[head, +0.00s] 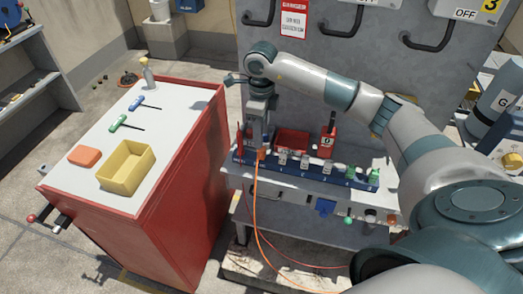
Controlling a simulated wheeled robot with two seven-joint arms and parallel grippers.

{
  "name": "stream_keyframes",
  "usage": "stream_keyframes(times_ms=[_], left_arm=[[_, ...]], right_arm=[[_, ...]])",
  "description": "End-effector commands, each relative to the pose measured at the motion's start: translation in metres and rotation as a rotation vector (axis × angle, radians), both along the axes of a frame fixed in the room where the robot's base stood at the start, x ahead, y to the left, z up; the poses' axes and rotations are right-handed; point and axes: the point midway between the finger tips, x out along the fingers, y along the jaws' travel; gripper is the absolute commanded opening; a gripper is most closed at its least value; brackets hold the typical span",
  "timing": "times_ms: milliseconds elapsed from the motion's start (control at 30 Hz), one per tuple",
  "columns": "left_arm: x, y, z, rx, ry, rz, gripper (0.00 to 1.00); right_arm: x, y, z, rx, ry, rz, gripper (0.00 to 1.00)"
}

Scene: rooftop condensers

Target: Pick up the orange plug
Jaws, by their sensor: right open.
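The orange plug (261,154) is small and sits at the left part of a blue strip (305,172) on the ledge of the grey cabinet. An orange cable (256,205) hangs down from it. My right gripper (260,143) points down directly over the plug, with its fingertips at or just above it. It is open. I cannot tell whether the fingers touch the plug, as the gripper hides part of it. My left gripper is not in view.
A red tray (293,141) and a red padlock-like item (328,141) stand behind the strip. Several grey and green plugs line the strip.

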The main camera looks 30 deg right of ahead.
Motion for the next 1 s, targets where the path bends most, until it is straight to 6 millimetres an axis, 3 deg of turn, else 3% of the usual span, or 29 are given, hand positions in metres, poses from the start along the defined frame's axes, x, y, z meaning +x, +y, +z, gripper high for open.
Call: stream_keyframes(times_ms=[200, 667, 1000], left_arm=[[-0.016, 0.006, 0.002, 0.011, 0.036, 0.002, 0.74], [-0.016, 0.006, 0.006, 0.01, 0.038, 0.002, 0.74], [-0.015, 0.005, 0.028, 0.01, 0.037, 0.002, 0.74]], right_arm=[[0.0, 0.001, -0.013, 0.001, -0.001, 0.0, 0.41], [-0.002, 0.001, -0.018, 0.001, 0.002, 0.0, 0.41], [-0.008, 0.004, -0.054, 0.001, 0.003, -0.001, 0.41]])
